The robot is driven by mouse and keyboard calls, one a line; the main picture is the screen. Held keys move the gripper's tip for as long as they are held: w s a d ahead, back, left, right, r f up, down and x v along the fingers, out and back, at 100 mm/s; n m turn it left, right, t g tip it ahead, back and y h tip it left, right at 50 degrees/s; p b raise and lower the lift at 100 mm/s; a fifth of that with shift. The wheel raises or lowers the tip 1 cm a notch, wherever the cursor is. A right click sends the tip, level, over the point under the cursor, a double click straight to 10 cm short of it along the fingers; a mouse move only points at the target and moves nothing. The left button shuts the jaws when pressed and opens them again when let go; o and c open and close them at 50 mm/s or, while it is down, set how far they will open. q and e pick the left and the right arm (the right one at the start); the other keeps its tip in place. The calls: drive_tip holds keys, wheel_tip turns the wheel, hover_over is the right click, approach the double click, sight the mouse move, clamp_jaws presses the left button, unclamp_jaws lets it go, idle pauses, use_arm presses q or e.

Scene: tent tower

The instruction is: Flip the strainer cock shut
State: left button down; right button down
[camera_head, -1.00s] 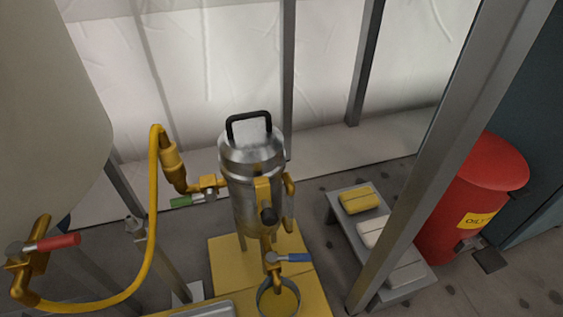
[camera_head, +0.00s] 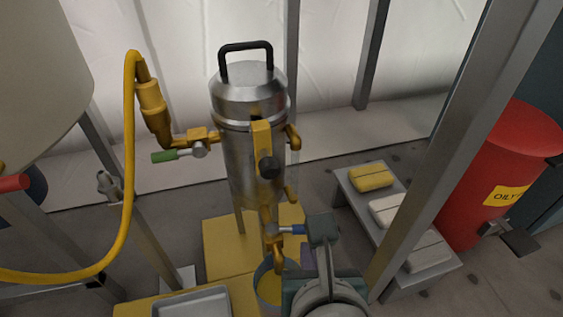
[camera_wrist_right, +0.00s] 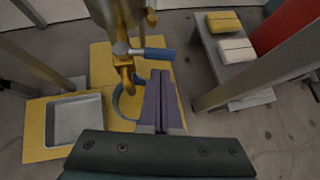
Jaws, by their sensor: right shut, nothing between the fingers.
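The steel strainer canister (camera_head: 236,165) with a black top handle stands upright in the middle of the head view. At its bottom outlet is a brass cock with a blue lever (camera_head: 291,229) pointing right, roughly level. The blue lever also shows in the right wrist view (camera_wrist_right: 160,54). A second cock with a green lever (camera_head: 164,156) sits on the left side pipe, its lever pointing left. My right gripper (camera_wrist_right: 160,72) is shut and empty, its purple fingertips just by the blue lever; I cannot tell if they touch. In the head view my wrist partly hides the fingers. My left gripper is not in view.
A blue-rimmed cup (camera_wrist_right: 124,108) sits under the outlet, beside a grey tray (camera_wrist_right: 75,120) on the yellow base. A yellow hose (camera_head: 130,150) loops at left. A grey post (camera_head: 440,150), a bench with folded cloths (camera_head: 373,176) and a red bin (camera_head: 500,170) stand at right.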

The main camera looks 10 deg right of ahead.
drive_tip(key=shift+w+d+r, duration=0.1)
drive_tip(key=shift+w+r, duration=0.05)
drive_tip(key=shift+w, duration=0.2)
drive_tip(key=w+d+n+y+p, duration=0.1)
drive_tip(key=p, duration=0.2)
drive_tip(key=shift+w+d, duration=0.1)
drive_tip(key=shift+w, duration=0.05)
idle(0.4)
